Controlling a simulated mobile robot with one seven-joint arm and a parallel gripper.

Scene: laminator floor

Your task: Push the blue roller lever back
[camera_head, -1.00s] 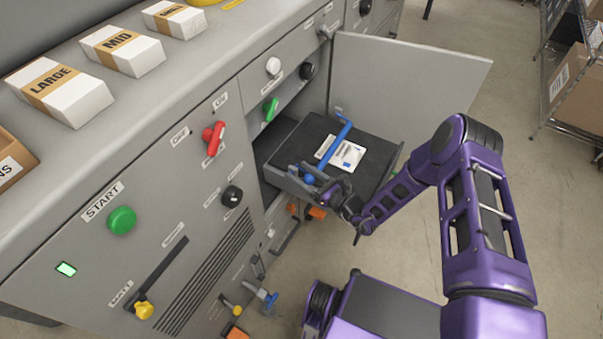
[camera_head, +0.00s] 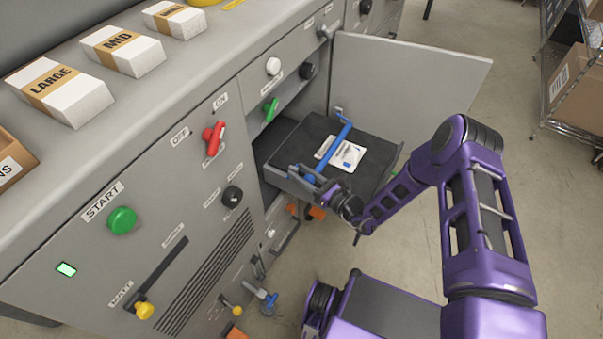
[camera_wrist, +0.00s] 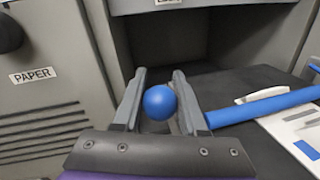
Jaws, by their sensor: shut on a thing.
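A blue ball-shaped knob (camera_wrist: 160,102) sits between the two fingers of my gripper (camera_wrist: 158,95) in the wrist view. My gripper is shut on this knob, with one finger on each side. In the head view my gripper (camera_head: 312,178) is at the front left of a black pull-out tray (camera_head: 368,178). A blue bar (camera_head: 336,146) slants across the tray; it also shows in the wrist view (camera_wrist: 265,107), running behind the right finger. Whether the bar joins the knob is hidden by the finger.
A white card (camera_head: 347,155) lies on the tray beside the bar. An open grey door (camera_head: 415,85) stands behind the tray. The grey machine front (camera_head: 90,240) with knobs and levers is to the left. A shelf rack (camera_head: 560,120) stands far right; the floor between is clear.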

